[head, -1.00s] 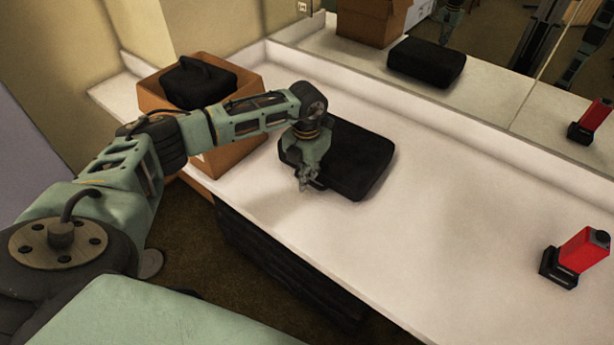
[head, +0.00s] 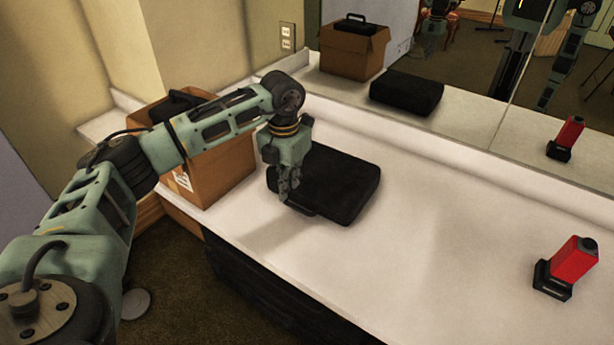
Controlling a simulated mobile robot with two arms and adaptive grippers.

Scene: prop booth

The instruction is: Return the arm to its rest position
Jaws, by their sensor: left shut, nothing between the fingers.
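My left arm reaches in from the left over the white counter (head: 430,235). My left gripper (head: 287,196) points down, with its fingers shut and empty. It shows in front of the left end of a black case (head: 345,185) that lies flat on the counter. I cannot tell whether the fingertips touch the case or its handle. My right gripper is not in view.
A cardboard box (head: 222,172) with a black case (head: 182,103) in it stands at the counter's left end, behind my arm. A red and black device (head: 568,262) stands at the right. A mirror (head: 470,80) runs along the back. The counter's middle is clear.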

